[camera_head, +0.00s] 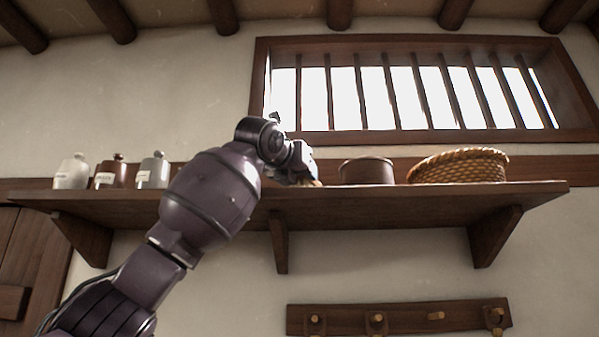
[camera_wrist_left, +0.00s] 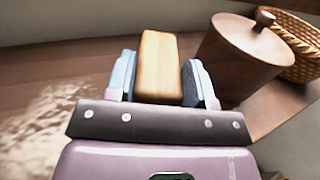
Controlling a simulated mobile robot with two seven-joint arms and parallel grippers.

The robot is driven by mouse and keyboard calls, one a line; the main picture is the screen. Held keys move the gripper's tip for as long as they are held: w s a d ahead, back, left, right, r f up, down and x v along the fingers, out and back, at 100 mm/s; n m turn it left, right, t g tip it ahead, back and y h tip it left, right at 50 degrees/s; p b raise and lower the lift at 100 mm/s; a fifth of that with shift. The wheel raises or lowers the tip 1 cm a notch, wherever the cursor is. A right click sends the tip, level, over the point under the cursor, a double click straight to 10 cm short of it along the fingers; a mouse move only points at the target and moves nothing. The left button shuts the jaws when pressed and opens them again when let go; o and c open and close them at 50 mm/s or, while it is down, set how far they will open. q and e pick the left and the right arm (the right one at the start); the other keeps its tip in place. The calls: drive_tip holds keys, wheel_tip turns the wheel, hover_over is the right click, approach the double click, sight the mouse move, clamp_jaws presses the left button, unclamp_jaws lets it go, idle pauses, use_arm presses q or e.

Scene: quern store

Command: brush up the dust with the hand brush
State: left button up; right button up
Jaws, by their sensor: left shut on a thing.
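My left gripper (camera_head: 305,176) is at the shelf, left of the brown pot. In the left wrist view its two blue-padded fingers (camera_wrist_left: 160,78) are shut on the hand brush (camera_wrist_left: 158,62), seen as a light wooden block. The brush's bristles are hidden. In the head view only a small tan bit near the fingers shows. A pale, patchy spread of dust (camera_wrist_left: 42,128) lies on the shelf board to the left of the gripper in the wrist view. The dust cannot be made out in the head view. My right gripper is not in view.
On the wooden shelf (camera_head: 400,196), a brown lidded pot (camera_head: 366,171) stands close right of the gripper, also in the wrist view (camera_wrist_left: 240,55), with a wicker basket (camera_head: 458,168) beyond. Several labelled jars (camera_head: 112,172) stand left. A barred window (camera_head: 415,98) is above, a peg rail (camera_head: 400,318) below.

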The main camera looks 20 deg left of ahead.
use_arm(q)
drive_tip(key=shift+f+b, duration=0.35)
drive_tip(key=shift+f, duration=0.35)
drive_tip(key=shift+a, duration=0.1)
